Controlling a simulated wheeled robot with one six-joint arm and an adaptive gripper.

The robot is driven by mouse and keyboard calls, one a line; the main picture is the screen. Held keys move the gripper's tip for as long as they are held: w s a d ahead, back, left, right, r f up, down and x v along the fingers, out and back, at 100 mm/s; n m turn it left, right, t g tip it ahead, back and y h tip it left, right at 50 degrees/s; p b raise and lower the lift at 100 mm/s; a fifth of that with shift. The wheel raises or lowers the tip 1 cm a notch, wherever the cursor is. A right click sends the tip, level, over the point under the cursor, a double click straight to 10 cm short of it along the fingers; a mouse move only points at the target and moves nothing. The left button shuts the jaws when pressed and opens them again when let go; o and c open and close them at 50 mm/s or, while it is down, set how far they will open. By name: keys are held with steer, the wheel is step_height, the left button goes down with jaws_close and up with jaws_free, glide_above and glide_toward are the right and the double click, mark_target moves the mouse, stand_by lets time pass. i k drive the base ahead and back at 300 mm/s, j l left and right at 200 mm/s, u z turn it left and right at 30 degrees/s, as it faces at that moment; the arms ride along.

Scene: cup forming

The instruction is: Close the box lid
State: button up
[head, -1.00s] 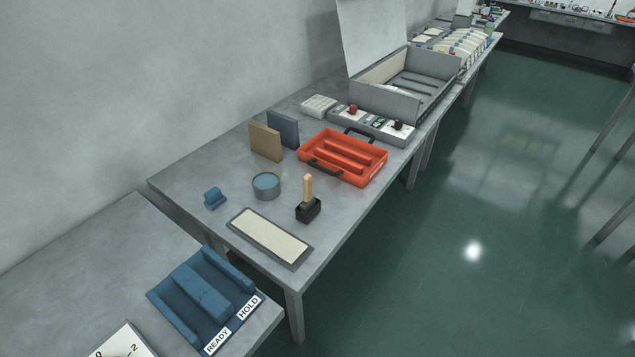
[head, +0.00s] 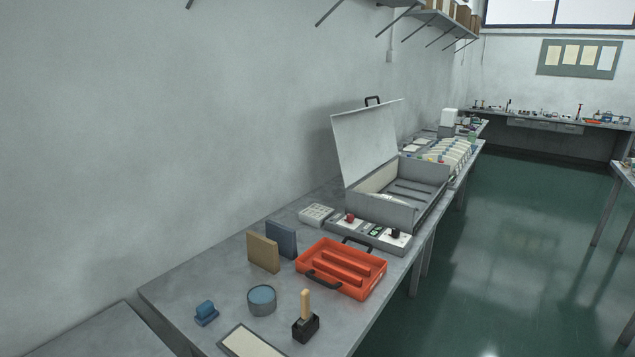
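A grey box (head: 385,212) stands on the long workbench near the wall, beyond the red tray. Its lid (head: 367,142) is raised, standing up and leaning back toward the wall. A dark handle (head: 373,100) sits on the lid's top edge. The inside of the box shows a pale panel and dark grooved slats. My gripper is not in this view.
In front of the box is a control panel (head: 367,232) with a red knob and a black knob. A red tray (head: 342,268), two upright blocks (head: 264,252), a round tin (head: 262,300) and a stamp (head: 305,318) stand nearer. Open green floor (head: 500,270) lies to the right.

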mark_target(365, 138)
steer(key=i+l+u, duration=0.1)
steer(key=i+l, duration=0.25)
steer(key=i+l+u, duration=0.1)
steer(key=i+l, duration=0.25)
steer(key=i, duration=0.15)
steer(key=i+l+u, duration=0.1)
steer(key=i+l, duration=0.3)
steer(key=i+l+u, duration=0.1)
steer(key=i+l, duration=0.25)
steer(key=i+l+u, duration=0.1)
steer(key=i+l, duration=0.3)
steer(key=l, duration=0.15)
steer(key=i+l+u, duration=0.1)
steer(key=i+l, duration=0.25)
steer(key=l, duration=0.15)
steer(key=i+l+u, duration=0.1)
steer(key=i+l, duration=0.2)
steer(key=l, duration=0.2)
steer(key=i+l+u, duration=0.1)
steer(key=i+l, duration=0.25)
steer(key=l, duration=0.2)
